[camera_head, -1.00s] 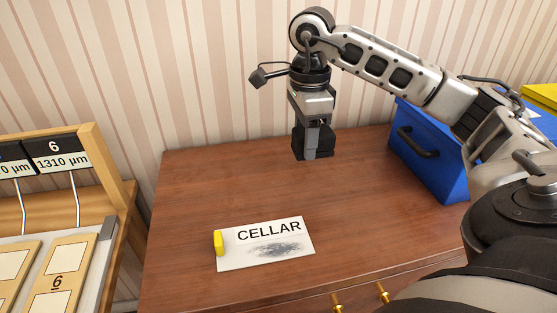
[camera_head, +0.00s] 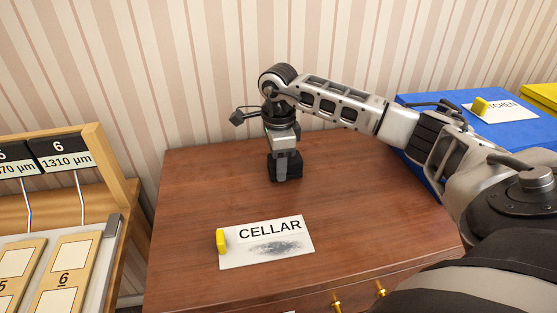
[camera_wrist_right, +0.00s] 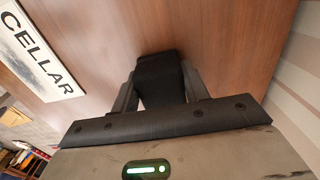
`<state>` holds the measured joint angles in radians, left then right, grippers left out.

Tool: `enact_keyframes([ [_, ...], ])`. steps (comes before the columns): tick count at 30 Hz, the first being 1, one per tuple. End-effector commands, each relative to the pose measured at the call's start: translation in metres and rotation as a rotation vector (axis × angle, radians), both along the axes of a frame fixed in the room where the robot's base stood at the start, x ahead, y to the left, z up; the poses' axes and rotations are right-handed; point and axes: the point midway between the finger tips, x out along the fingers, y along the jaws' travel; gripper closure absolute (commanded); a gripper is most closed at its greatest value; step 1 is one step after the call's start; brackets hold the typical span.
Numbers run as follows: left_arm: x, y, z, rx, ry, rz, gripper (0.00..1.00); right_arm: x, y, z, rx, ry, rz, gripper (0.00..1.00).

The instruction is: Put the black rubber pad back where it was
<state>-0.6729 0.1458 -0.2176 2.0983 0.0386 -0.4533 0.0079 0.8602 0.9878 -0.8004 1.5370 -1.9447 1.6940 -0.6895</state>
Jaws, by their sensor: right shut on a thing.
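The black rubber pad (camera_wrist_right: 160,78) is a dark block between the two fingers of my right gripper (camera_wrist_right: 163,92) in the right wrist view. In the head view the right gripper (camera_head: 283,172) points down at the back of the brown dresser top, shut on the pad (camera_head: 290,168). The pad is at or just above the wood; I cannot tell whether it touches. The gripper hides part of it. My left gripper is not in view.
A white CELLAR card (camera_head: 268,243) with a grey smudge and yellow clip lies on the dresser top (camera_head: 200,200) in front. A blue box (camera_head: 420,168) with a KITCHEN card stands right. A wooden rack (camera_head: 100,160) stands left. The dresser top's left side is clear.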

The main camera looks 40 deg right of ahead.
Motion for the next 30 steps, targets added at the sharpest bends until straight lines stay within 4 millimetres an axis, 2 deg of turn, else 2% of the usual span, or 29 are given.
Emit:
enact_keyframes([
  [5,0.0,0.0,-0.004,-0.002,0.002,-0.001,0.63,0.0,0.0,-0.004,0.0,0.0,0.0,0.73],
  [6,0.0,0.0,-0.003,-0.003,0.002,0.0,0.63,0.0,0.0,-0.003,0.0,0.0,0.0,0.49],
  [8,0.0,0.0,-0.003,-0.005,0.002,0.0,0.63,0.0,0.0,-0.003,0.0,0.0,0.0,0.33],
  [16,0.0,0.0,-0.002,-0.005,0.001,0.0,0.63,0.0,0.0,-0.002,0.0,0.0,-0.001,0.33],
  [20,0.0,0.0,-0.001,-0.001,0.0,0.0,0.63,0.0,0.0,0.006,0.0,-0.001,-0.001,0.33],
  [23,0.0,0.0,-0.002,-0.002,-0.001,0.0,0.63,0.001,-0.001,0.021,0.0,-0.004,-0.001,0.33],
  [30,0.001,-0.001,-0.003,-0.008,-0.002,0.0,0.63,0.001,0.0,0.074,0.0,-0.006,0.0,0.33],
])
